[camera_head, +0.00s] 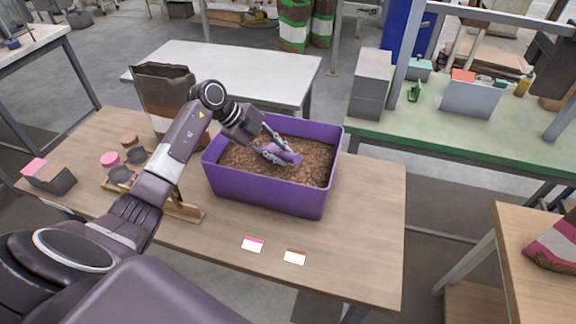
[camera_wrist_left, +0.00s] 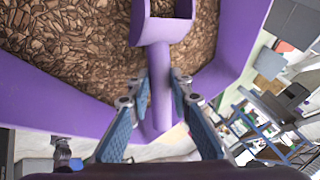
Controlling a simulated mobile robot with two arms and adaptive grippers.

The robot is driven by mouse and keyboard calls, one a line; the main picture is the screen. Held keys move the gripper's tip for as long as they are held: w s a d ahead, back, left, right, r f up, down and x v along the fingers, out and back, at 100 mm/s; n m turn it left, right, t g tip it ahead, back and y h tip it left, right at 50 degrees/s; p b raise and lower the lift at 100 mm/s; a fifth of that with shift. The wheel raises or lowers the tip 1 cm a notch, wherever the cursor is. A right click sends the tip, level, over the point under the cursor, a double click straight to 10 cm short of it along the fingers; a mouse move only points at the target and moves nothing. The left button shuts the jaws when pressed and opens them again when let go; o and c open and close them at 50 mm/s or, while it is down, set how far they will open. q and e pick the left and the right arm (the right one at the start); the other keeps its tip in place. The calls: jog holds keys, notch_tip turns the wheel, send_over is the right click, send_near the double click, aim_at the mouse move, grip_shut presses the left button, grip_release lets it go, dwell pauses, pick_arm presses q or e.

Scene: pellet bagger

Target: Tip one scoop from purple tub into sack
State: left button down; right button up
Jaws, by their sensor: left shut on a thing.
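The purple tub (camera_head: 262,194) stands on the wooden table and holds brown pellets (camera_head: 238,158). My left gripper (camera_head: 277,150) is over the tub, shut on the handle of a purple scoop (camera_head: 287,157). In the left wrist view the fingers (camera_wrist_left: 160,84) close on the scoop handle (camera_wrist_left: 161,105), and the scoop head (camera_wrist_left: 165,30) lies over the pellets. I cannot tell whether the scoop holds any pellets. A brown sack (camera_head: 163,90) with an open top stands behind and left of the tub, partly hidden by my left arm. My right gripper is not in view.
A wooden rack with dark scoops (camera_head: 120,174) and a pink-topped box (camera_head: 48,178) are at the table's left. Two small cards (camera_head: 253,244) lie in front of the tub. A bare white table (camera_head: 235,68) stands behind. The table's right side is clear.

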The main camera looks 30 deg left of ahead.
pick_arm(q)
jog(key=d+r+y+p, duration=0.1)
jog(key=r+p, duration=0.5)
jog(key=s+d+r+y+p, duration=0.1)
jog(key=d+r+p, duration=0.1)
jog(key=r+p, duration=0.5)
jog(key=shift+s+d+m+t, duration=0.25)
jog(key=shift+d+m+t, duration=0.05)
jog(key=shift+m, duration=0.1)
jog(key=shift+f, duration=0.1)
